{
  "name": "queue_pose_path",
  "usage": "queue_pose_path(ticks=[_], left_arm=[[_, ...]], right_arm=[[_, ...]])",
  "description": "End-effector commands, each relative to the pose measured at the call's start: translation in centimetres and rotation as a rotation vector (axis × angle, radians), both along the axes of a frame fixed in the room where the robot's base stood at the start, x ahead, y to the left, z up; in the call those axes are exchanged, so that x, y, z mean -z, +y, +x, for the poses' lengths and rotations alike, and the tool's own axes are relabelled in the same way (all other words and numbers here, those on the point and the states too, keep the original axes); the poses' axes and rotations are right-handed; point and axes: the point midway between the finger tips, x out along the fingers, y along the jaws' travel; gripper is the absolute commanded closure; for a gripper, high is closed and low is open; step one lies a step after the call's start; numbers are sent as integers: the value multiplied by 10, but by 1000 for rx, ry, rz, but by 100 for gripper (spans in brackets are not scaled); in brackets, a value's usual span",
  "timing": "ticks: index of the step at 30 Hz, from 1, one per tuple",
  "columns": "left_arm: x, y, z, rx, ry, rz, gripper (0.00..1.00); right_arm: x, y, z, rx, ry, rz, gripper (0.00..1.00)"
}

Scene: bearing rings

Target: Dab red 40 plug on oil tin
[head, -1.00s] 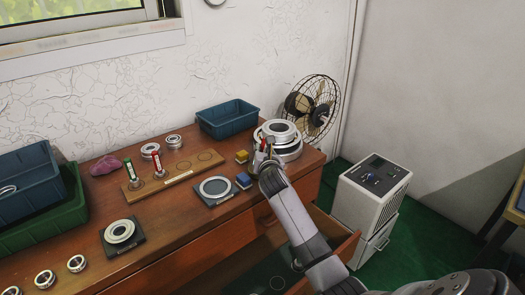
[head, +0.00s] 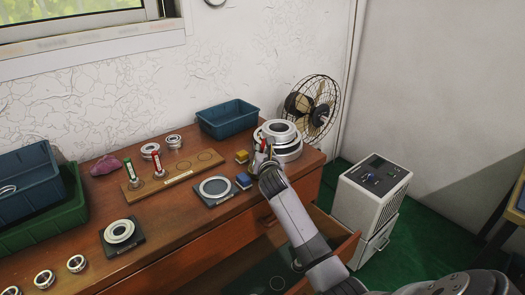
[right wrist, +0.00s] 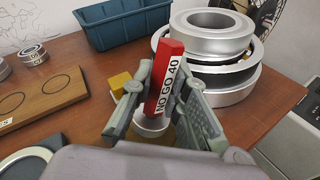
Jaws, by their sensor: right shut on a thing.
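My right gripper (head: 263,158) is at the right part of the bench, in front of the stacked metal rings. It is shut on a red plug (right wrist: 165,78) labelled "NO GO 40", which stands nearly upright between the fingers in the right wrist view. The red top of the plug (head: 263,145) also shows in the head view. The plug's metal lower end is partly hidden by the gripper. I cannot clearly make out the oil tin; a little yellowish surface shows below the plug, mostly hidden. My left gripper is not in view.
Large stacked rings (head: 282,139) stand close to the gripper, with a fan behind. Beside it are a yellow-topped block (head: 241,156) and a blue block (head: 244,181). A wooden board (head: 146,184) holds a green and a red plug. A blue bin (head: 227,118) stands behind.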

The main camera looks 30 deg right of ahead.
Motion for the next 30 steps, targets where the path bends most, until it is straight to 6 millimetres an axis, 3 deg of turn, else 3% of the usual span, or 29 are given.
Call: queue_pose_path(ticks=[30], left_arm=[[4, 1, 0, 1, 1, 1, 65]], right_arm=[[8, 0, 0, 0, 0, 0, 100]])
